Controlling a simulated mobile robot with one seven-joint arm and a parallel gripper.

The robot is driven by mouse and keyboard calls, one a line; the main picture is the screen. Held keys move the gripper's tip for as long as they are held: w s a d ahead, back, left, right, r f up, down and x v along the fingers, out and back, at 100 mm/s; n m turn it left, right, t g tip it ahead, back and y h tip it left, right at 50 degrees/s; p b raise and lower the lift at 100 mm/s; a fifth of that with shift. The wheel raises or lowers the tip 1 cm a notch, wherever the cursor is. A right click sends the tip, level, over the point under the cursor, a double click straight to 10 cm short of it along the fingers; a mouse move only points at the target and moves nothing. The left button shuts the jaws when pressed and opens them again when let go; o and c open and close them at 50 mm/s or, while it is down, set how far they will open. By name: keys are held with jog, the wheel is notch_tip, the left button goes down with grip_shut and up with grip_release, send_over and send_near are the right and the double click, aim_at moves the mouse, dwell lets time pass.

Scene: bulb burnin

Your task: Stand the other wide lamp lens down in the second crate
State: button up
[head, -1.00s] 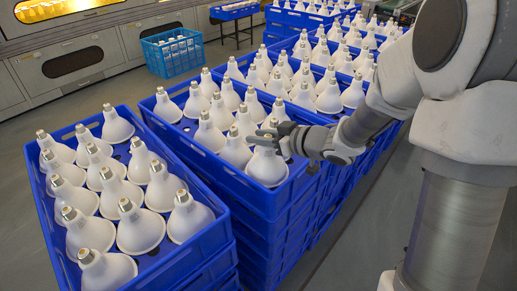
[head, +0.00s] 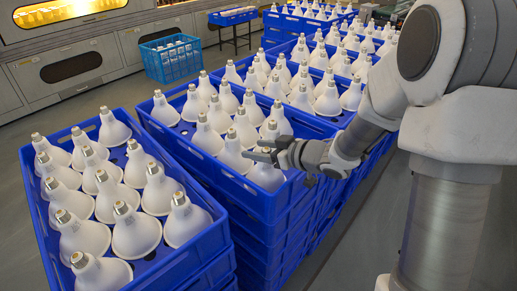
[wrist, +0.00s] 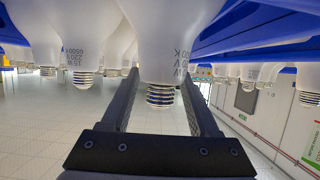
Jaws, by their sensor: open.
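The wide lamp (head: 266,178) at the front right corner of the middle blue crate (head: 228,185) is white and stands lens down, upright as far as I can see. My gripper (head: 262,157) is at its upper part and hides its cap in the head view. In the wrist view, where things appear upside down, the lamp's white neck and metal screw cap (wrist: 160,95) are between my two fingers (wrist: 158,108). The fingers are apart, one on each side; I cannot tell whether either touches. Neighbouring lamps (head: 234,155) stand close behind and left.
A left blue crate (head: 190,263) holds several white lamps. More crates of lamps (head: 325,100) stand behind. A light blue basket (head: 172,60) sits on the floor near the grey machine (head: 75,65). Open floor (head: 345,235) lies to the right.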

jog(key=shift+r, duration=0.1)
jog(key=shift+r, duration=0.2)
jog(key=s+d+r+m+t+h+p, duration=0.15)
jog(key=s+d+r+m+h, duration=0.25)
jog(key=d+r+h, duration=0.5)
jog(key=s+d+r+m+t+h+p, duration=0.15)
jog(key=s+d+r+m+h, duration=0.35)
jog(key=d, duration=0.8)
jog(key=s+a+g+y, duration=0.1)
jog(key=s+a+g, duration=0.1)
jog(key=s, duration=0.6)
jog(key=s+a+m+g+y, duration=0.1)
jog(key=s+a+g+y, duration=0.1)
jog(key=s, duration=0.7)
jog(key=shift+s+a+r+g+p, duration=0.2)
jog(key=shift+a+r+g+p, duration=0.15)
jog(key=shift+a+g, duration=0.55)
